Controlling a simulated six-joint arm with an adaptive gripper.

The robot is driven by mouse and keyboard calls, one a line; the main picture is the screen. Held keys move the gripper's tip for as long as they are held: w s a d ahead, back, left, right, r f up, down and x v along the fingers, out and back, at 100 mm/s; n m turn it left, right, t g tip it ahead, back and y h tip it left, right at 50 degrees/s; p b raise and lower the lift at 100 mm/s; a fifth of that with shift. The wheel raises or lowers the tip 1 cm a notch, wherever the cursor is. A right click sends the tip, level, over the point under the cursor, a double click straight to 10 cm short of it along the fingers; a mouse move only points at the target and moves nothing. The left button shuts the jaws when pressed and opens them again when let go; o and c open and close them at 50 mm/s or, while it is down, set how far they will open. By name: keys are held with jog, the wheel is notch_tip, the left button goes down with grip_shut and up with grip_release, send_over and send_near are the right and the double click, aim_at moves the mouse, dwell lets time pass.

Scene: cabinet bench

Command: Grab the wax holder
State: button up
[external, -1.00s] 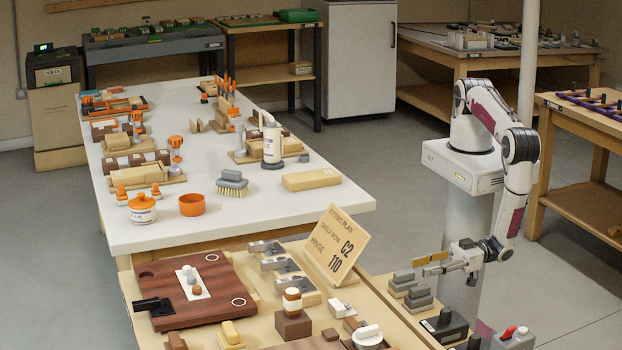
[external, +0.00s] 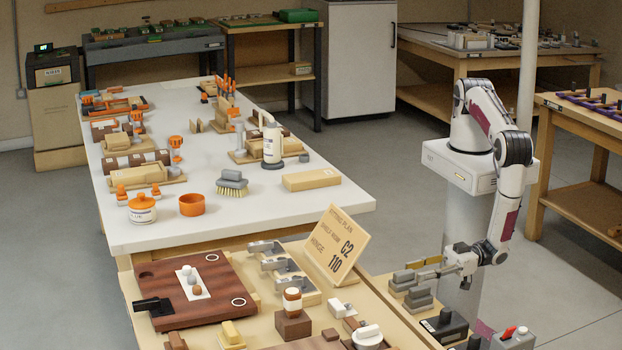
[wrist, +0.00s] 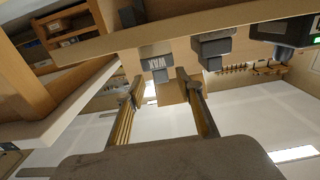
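The wax holder is a grey block labelled WAX (wrist: 157,64), with a narrower part towards my gripper. It sits on the bench edge, framed between my fingertips in the wrist view. In the external view I take it as the rear grey stepped block (external: 403,279), partly close behind my fingers. My gripper (wrist: 160,80) is open, with a finger on each side of the line to the holder and a gap between them. In the external view my gripper (external: 420,267) points left at the bench edge. Whether either finger touches the holder I cannot tell.
A second grey stepped block (external: 418,298) stands just beside the holder, also in the wrist view (wrist: 212,46). A black block (external: 443,326) is further along the same edge. The tilted plan sign (external: 335,245) stands to the left. Floor beyond the edge is free.

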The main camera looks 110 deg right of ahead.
aim_at(404, 272)
jog(key=shift+w, duration=0.15)
jog(key=shift+w+a, duration=0.1)
jog(key=shift+w, duration=2.45)
grip_shut()
